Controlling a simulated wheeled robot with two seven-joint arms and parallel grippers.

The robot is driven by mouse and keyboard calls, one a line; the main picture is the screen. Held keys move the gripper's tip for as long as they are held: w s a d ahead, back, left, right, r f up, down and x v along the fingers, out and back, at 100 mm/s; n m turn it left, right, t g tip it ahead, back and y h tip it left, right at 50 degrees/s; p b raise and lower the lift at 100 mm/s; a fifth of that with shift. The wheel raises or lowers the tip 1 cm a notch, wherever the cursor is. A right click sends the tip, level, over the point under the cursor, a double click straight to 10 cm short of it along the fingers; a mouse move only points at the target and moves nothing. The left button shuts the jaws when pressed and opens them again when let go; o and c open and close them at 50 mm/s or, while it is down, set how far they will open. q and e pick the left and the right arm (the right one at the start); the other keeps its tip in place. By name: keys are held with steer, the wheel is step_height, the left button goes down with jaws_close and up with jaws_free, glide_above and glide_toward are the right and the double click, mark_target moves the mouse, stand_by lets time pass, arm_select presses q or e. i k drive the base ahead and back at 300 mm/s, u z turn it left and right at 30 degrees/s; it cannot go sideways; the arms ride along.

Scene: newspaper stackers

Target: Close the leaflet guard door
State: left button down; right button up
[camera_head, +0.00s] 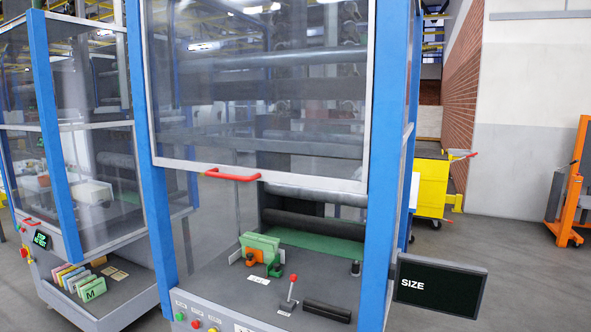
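A clear guard door (255,80) with a pale frame is on the blue-framed machine in the middle. It is raised, with an open gap below its lower edge. Its red handle (232,175) sticks out at the lower edge, left of centre. No label on the door marks it as the leaflet guard door. Neither of my grippers is in view.
Under the door are green leaflets (260,243), a red-knobbed lever (289,293) and a black bar (327,310). A black SIZE screen (438,286) juts out at right. A second guarded machine (62,205) stands left.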

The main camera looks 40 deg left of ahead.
mark_target(239, 174)
steer(key=u, duration=0.2)
steer(key=i, duration=0.75)
steer(key=u, duration=0.5)
